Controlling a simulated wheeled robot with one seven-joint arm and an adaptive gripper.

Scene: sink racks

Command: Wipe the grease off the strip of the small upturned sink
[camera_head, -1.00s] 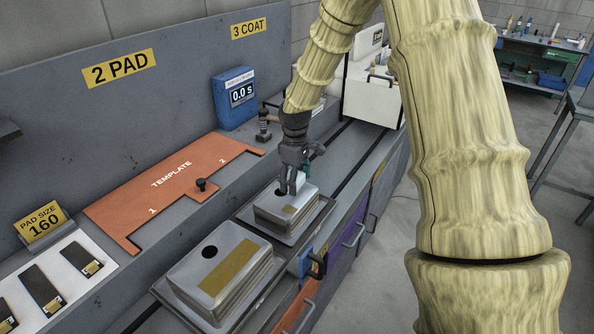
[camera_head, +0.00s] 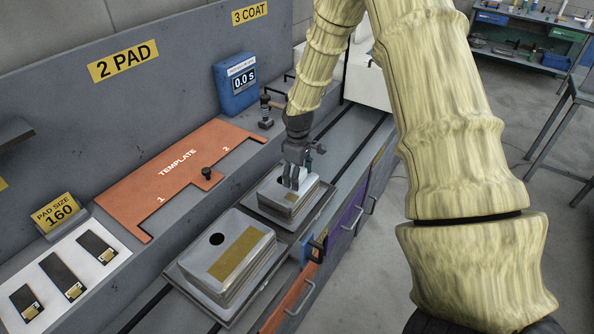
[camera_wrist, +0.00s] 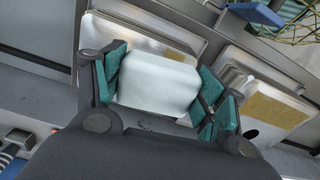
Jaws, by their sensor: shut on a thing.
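The small upturned sink (camera_head: 304,204) sits on its rack at the far end of the bench, with a tan grease strip (camera_head: 292,197) on its top. In the wrist view the strip (camera_wrist: 150,37) shows partly, above a white block. My gripper (camera_head: 293,182) is over the small sink, fingers pointing down. In the wrist view my gripper (camera_wrist: 165,92) is shut on a white, cloth-like block (camera_wrist: 158,80) between its teal pads. The block is at the sink's top, close to the strip; whether it touches cannot be told.
A larger upturned sink (camera_head: 256,275) with a tan strip (camera_head: 238,254) and a dark hole stands nearer. An orange template (camera_head: 165,182) and several dark pads lie left. A blue timer (camera_head: 237,92) reads 0.0 S. Drawer handles stick out along the front.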

